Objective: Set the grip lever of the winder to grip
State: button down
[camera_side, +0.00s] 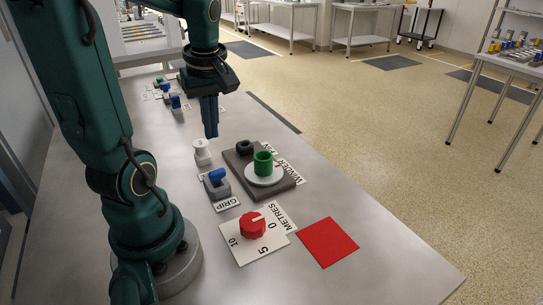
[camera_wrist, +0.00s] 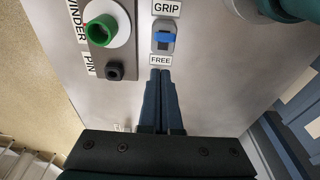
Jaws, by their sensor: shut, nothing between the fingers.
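The grip lever (camera_side: 217,176) is a blue handle on a small grey base, with a GRIP label (camera_side: 228,204) on its near side. In the wrist view the blue handle (camera_wrist: 164,39) lies across the base between the GRIP label (camera_wrist: 166,9) at the top and the FREE label (camera_wrist: 160,60) at the bottom. It sits slightly toward FREE; its exact lean is hard to tell. My gripper (camera_side: 211,134) is shut and empty, pointing down above the bench, beyond the lever. In the wrist view its fingertips (camera_wrist: 166,72) appear just below the FREE label.
The winder (camera_side: 288,187) carries a green spool (camera_side: 263,163) and a black pin (camera_side: 245,147). A red dial (camera_side: 253,225) and a red square (camera_side: 328,242) lie nearer. More blue-handled parts (camera_side: 176,102) stand farther back.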

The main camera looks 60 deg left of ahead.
jog(key=shift+d+r, duration=1.35)
jog(key=shift+r, duration=0.05)
jog(key=d+f+m+t+h, duration=0.1)
jog(key=d+m+t, duration=0.4)
jog(key=d+m, duration=0.8)
jog(key=m+h, duration=0.1)
jog(key=m, duration=0.4)
jog(key=shift+d+t, duration=0.3)
jog(key=shift+d, duration=0.1)
jog(key=shift+s, duration=0.1)
